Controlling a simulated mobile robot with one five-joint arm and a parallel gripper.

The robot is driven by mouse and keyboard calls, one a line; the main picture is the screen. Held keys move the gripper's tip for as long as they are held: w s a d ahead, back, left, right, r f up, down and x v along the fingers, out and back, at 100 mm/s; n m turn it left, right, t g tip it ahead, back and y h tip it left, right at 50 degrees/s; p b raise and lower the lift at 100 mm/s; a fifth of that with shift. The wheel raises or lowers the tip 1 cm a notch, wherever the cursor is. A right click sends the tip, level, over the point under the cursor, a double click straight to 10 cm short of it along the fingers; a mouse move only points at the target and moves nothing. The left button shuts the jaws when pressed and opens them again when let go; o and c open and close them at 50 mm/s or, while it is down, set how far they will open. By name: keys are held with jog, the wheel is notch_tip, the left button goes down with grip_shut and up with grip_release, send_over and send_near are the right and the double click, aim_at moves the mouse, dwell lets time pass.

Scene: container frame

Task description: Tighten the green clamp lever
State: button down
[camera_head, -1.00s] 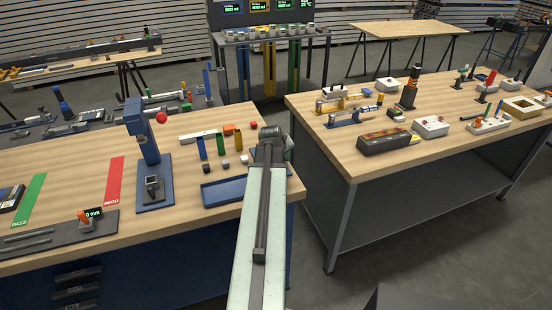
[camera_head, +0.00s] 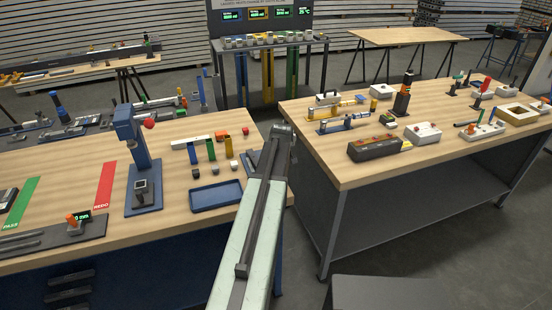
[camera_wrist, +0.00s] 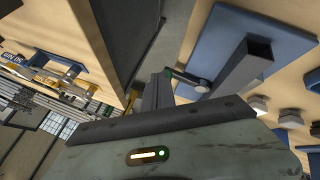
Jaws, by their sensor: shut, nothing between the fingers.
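Two small upright clamp-like pieces stand toward the far side of the right bench: one with a green part on top (camera_head: 457,78) and one with a red lever (camera_head: 485,83). They are too small to tell whether the first is the green clamp lever or how its lever is set. My gripper (camera_head: 282,132) is at the far end of my raised pale arm, over the gap between the two benches and well apart from these pieces. It is shut and empty. Its fingertips are hard to make out. In the wrist view no green lever is clear.
The right bench (camera_head: 360,183) also holds a dark box (camera_head: 375,147), a white box (camera_head: 423,133) and blue and yellow fixtures. The left bench has a blue press (camera_head: 138,160) and a blue tray (camera_head: 215,196). Grey floor lies between the benches.

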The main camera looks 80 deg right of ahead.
jog(key=shift+s+d, duration=0.2)
jog(key=shift+d, duration=0.5)
jog(key=s+a+r+p, duration=0.6)
jog(key=a+r+p, duration=0.1)
jog(key=r+p, duration=0.1)
jog(key=shift+a, duration=0.2)
jog(key=shift+w, duration=0.1)
